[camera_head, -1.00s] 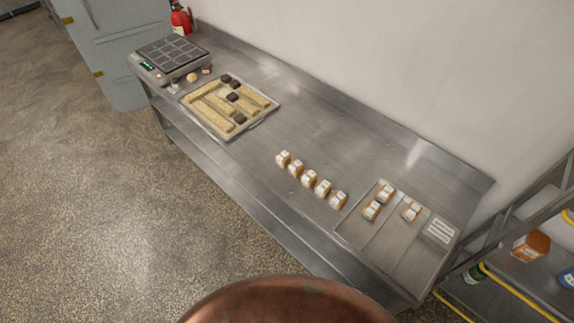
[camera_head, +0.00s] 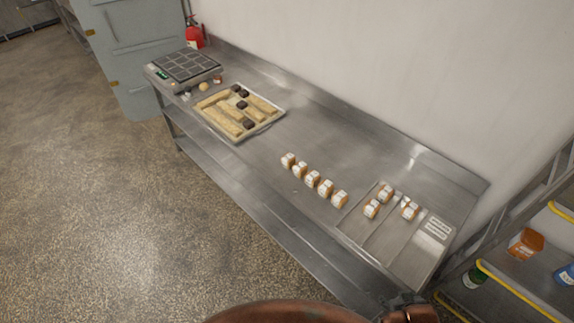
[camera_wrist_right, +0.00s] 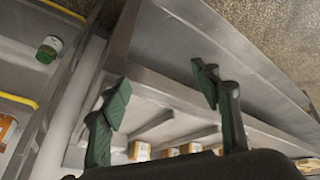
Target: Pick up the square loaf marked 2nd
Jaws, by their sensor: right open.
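Several small square loaves with white labels stand in a row (camera_head: 313,180) on the steel bench, left of a metal tray in the head view. More loaves (camera_head: 370,209) sit in the compartments of the tray (camera_head: 408,259). The label marks are too small to read, so I cannot tell which loaf is marked 2nd. My right gripper (camera_wrist_right: 160,92) is open and empty, its green finger pads apart at the bench's end. Loaves (camera_wrist_right: 139,151) show beyond it, low in the right wrist view. My left gripper is not in view.
A board of dough strips and dark pieces (camera_head: 270,118) and a scale-like device (camera_head: 160,78) lie at the bench's far left end. A shelf rack (camera_head: 515,277) with jars and boxes stands at right. Bare bench (camera_head: 330,140) lies behind the row.

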